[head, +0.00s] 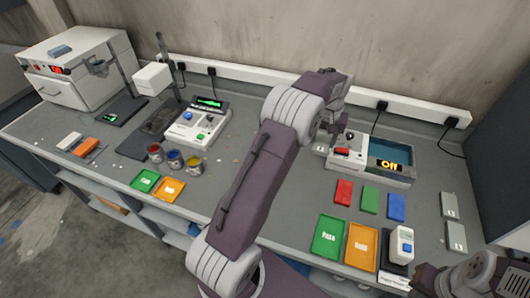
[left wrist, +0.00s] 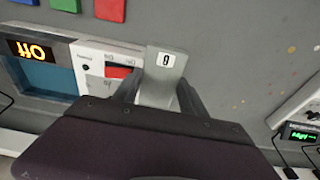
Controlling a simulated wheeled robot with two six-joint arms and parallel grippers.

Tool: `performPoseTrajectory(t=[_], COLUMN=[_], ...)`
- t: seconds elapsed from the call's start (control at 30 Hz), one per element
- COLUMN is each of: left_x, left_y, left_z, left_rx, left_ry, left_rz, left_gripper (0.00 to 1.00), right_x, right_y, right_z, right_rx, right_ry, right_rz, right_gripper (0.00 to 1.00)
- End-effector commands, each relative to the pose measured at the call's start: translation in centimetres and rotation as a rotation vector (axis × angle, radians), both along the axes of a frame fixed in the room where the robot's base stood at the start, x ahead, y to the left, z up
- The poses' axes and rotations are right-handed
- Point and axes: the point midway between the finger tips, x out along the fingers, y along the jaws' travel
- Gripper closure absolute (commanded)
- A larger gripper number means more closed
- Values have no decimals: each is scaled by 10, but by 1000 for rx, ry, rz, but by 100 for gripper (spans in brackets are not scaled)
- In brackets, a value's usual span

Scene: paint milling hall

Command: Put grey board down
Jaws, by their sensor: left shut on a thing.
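My left gripper (left wrist: 157,96) is shut on a grey board (left wrist: 158,84) in the left wrist view. The board sticks out past the fingertips and carries a white label with a dark figure, perhaps 0. It is beside the white device with a red switch (left wrist: 117,72); I cannot tell whether it touches the bench. In the head view the left gripper (head: 336,128) is left of that device, partly hidden by my arm. Two other grey boards (head: 450,205) (head: 457,236) lie at the bench's right side. Part of my right arm shows at the lower right; its fingertips are not clear.
The device has a blue basin (head: 392,152) and an "Off" display (head: 389,165). Red (head: 344,192), green (head: 370,200) and blue (head: 396,207) boards lie in front. Green (head: 328,236) and orange (head: 361,245) trays are nearer. Paint cups (head: 174,160) stand left.

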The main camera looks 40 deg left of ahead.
Motion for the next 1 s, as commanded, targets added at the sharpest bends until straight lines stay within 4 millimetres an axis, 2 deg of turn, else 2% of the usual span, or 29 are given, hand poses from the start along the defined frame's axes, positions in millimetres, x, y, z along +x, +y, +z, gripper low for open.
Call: performPoseTrajectory(t=[0.3,0.43,0.67,0.87,1.0], left_x=[-50,-66,-72,-72,-72], left_y=[63,83,91,91,91], left_z=[-46,-61,-70,-102,-109], left_rx=[-1,-1,1,-1,1], left_ry=[6,4,1,5,1], left_rz=[8,5,0,0,0], left_gripper=[91,91,91,91,91], right_x=[0,0,0,0,0], right_y=[0,0,0,0,0], right_z=[2,4,5,9,9], right_rx=[0,0,0,0,0], right_ry=[0,0,0,0,0], right_rz=[0,0,0,0,0], right_gripper=[100,100,100,100,100])
